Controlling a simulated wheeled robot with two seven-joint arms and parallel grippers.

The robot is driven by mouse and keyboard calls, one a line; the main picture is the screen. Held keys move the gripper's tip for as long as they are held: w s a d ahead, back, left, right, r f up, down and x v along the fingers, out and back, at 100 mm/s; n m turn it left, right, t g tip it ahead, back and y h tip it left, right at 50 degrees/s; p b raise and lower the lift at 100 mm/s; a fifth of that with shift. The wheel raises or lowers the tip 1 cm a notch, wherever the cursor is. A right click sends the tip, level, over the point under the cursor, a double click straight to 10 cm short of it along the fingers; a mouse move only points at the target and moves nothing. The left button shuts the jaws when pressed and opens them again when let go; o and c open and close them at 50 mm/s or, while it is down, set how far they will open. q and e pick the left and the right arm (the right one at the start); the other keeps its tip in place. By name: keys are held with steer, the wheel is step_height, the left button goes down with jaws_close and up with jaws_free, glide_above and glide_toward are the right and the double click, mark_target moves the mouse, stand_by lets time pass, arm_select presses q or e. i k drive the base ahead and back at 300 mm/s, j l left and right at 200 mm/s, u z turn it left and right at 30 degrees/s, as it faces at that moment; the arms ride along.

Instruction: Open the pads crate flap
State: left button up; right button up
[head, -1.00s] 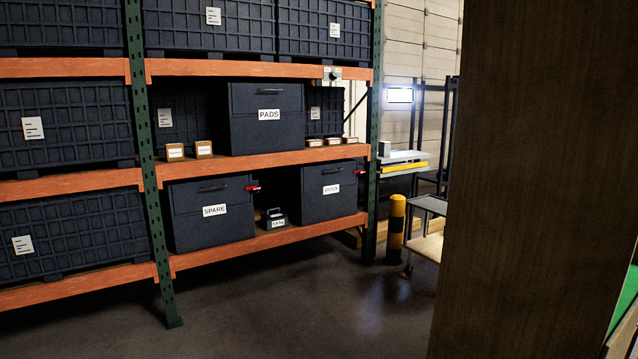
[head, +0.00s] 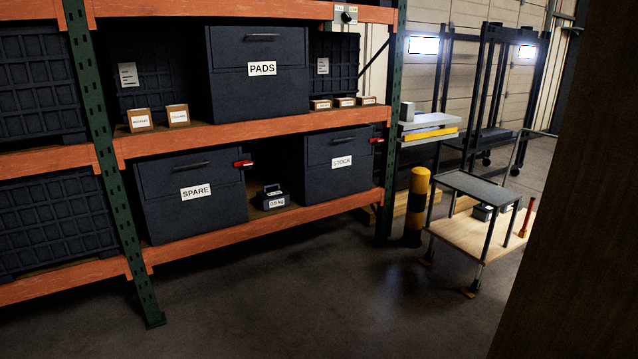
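The PADS crate (head: 258,100) is a dark box on the middle shelf of the orange and green rack, with a white PADS label on its front. Its flap (head: 262,48), with a dark bar handle, is shut across the upper front. Neither of my grippers shows in the head view, and the crate stands some distance off.
Below stand the SPARE crate (head: 190,200) and the STOCK crate (head: 340,170), with a 0.5 kg weight (head: 271,197) between them. Small boxes (head: 177,116) flank the PADS crate. A yellow-black bollard (head: 416,206) and a cart (head: 478,186) stand right. A brown panel (head: 590,220) blocks the right edge. Floor ahead is clear.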

mark_target(230, 46)
steer(key=i, duration=2.05)
